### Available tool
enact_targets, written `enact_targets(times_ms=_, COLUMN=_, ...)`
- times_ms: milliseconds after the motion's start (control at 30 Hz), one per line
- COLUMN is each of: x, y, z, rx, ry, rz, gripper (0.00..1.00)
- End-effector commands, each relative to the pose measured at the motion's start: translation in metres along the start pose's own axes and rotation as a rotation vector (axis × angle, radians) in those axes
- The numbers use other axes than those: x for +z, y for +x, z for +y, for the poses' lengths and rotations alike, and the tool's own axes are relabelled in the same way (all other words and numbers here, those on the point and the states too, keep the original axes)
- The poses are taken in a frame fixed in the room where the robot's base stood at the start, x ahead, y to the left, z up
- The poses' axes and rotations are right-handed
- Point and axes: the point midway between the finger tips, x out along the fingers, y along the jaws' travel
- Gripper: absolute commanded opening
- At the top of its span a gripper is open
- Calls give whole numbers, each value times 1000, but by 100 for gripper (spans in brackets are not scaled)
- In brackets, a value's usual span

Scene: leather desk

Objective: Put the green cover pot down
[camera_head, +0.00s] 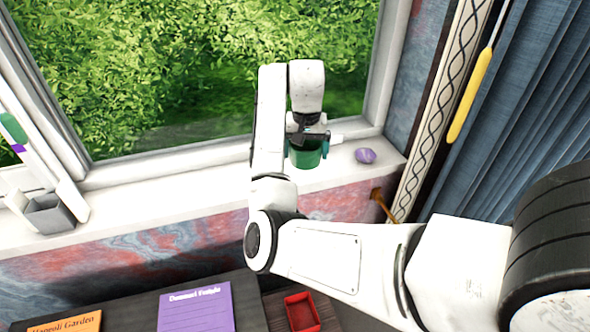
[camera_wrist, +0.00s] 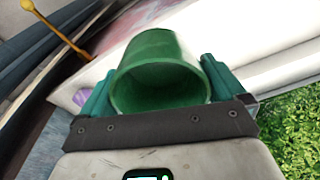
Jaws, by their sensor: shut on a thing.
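The green cover pot (camera_head: 305,156) is at the window sill (camera_head: 225,176), in front of the window. My gripper (camera_head: 308,138) is shut on it from above and partly hides its top in the head view. In the wrist view the green pot (camera_wrist: 160,75) sits between the two teal fingers of my gripper (camera_wrist: 158,92), its hollow inside facing the camera. The pale sill shows behind the pot there. I cannot tell whether the pot's base touches the sill.
A purple stone-like object (camera_head: 365,155) lies on the sill right of the pot. A grey box (camera_head: 48,214) stands at the sill's left end. Below is a dark desk with a purple book (camera_head: 196,308), an orange book (camera_head: 68,324) and a red tray (camera_head: 301,312). The sill's middle is clear.

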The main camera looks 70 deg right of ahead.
Motion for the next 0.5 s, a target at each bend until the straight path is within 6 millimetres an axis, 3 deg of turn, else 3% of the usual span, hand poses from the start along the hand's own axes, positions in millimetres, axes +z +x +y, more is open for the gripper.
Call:
enact_targets(times_ms=33, x=-4, y=13, z=-4, rx=3, ry=-2, rz=-5, gripper=61)
enact_targets(times_ms=200, x=-17, y=34, z=-17, rx=0, ry=-2, rz=-3, gripper=61)
enact_targets(times_ms=500, x=-24, y=58, z=-24, rx=1, ry=-1, rz=-5, gripper=61)
